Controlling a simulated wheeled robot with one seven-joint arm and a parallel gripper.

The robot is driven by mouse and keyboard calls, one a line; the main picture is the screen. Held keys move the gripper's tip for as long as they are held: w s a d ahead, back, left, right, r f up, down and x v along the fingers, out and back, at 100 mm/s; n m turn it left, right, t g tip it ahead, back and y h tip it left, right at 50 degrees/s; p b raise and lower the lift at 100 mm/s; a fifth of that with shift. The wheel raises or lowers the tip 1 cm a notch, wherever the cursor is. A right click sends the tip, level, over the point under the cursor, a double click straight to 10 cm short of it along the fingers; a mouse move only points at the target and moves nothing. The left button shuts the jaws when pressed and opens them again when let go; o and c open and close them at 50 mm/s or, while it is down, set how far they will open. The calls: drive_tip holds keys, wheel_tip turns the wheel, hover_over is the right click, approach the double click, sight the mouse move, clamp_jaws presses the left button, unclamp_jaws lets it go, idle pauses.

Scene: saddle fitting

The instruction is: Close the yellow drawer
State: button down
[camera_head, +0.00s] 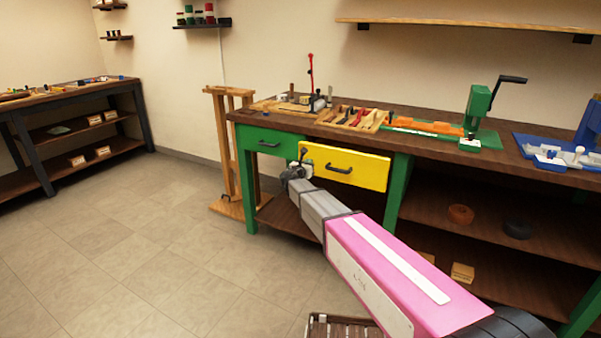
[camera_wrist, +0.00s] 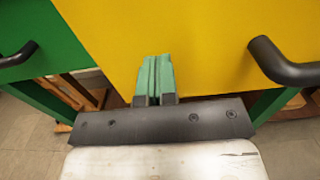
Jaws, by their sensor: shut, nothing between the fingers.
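The yellow drawer (camera_head: 346,166) sits under the workbench top, with a dark handle (camera_head: 339,169) on its front. In the head view its front seems to stand a little forward of the green drawer (camera_head: 270,144) to its left. My gripper (camera_head: 304,152) is at the left end of the yellow front. In the wrist view my gripper's green fingers (camera_wrist: 155,75) are together and empty, pointing at the yellow front (camera_wrist: 190,40). I cannot tell whether they touch it. The yellow drawer's handle (camera_wrist: 285,65) is to the right of the fingers.
The workbench (camera_head: 450,150) carries a green press (camera_head: 478,115), a wooden tray of tools (camera_head: 350,117) and a blue fixture (camera_head: 560,155). A wooden stand (camera_head: 243,155) is left of the bench. Green legs (camera_head: 398,190) hold the bench. The floor at left is clear.

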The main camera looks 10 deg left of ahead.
drive_tip(key=x, duration=1)
drive_tip(key=shift+w, duration=0.2)
drive_tip(key=v, duration=1.5)
drive_tip(key=s+d+f+m+g+h, duration=0.1)
drive_tip(key=s+d+f+m+g, duration=0.2)
drive_tip(key=s+d+m, duration=0.35)
drive_tip(key=s+d+f+m+g, duration=0.3)
drive_tip(key=d+f+m+g, duration=0.1)
drive_tip(key=d, duration=0.6)
drive_tip(key=s+d+f+m+g+h, duration=0.1)
drive_tip(key=s+d+f+m+g, duration=0.25)
drive_tip(key=d+m, duration=0.4)
drive_tip(key=s+d+f+m+g+y, duration=0.1)
drive_tip(key=s+d+m+g+y, duration=0.1)
drive_tip(key=s+m, duration=0.2)
drive_tip(key=s+d+f+m+g+y, duration=0.2)
drive_tip(key=s+m, duration=0.3)
drive_tip(key=s, duration=0.5)
drive_tip(key=s+d+f+m+g+y, duration=0.2)
drive_tip(key=s+d+m+y, duration=0.2)
drive_tip(key=s, duration=0.4)
drive_tip(key=shift+d+m, duration=0.15)
drive_tip(key=shift+m, duration=0.35)
